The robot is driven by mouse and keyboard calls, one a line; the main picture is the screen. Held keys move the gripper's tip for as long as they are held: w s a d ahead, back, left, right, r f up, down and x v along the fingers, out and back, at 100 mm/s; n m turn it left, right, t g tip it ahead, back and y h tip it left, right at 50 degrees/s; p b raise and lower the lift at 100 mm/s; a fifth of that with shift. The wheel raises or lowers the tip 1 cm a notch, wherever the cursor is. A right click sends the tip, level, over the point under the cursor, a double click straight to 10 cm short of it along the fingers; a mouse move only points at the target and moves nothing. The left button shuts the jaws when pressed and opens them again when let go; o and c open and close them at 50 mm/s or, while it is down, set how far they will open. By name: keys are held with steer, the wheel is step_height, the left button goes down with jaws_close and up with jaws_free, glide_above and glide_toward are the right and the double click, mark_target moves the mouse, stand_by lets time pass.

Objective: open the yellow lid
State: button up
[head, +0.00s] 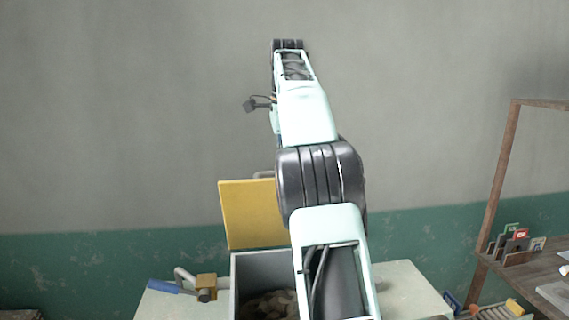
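The yellow lid (248,215) stands upright at the back of a grey bin (262,268), and the bin's top is open. Lumpy pale and brown pieces (272,303) lie inside. A grey curved piece shows at the lid's top edge, partly behind my arm; I cannot tell if it is a handle. My arm rises in front of the bin and covers the right part of the lid and bin. My gripper is not visible; the arm hides whatever is beyond its upper joint.
The bin stands on a pale table (405,285). A clamp-like tool with a blue handle (164,287) and a yellow-brown block (206,282) lies left of the bin. A wooden shelf (535,262) with small items stands at the right. A wall is behind.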

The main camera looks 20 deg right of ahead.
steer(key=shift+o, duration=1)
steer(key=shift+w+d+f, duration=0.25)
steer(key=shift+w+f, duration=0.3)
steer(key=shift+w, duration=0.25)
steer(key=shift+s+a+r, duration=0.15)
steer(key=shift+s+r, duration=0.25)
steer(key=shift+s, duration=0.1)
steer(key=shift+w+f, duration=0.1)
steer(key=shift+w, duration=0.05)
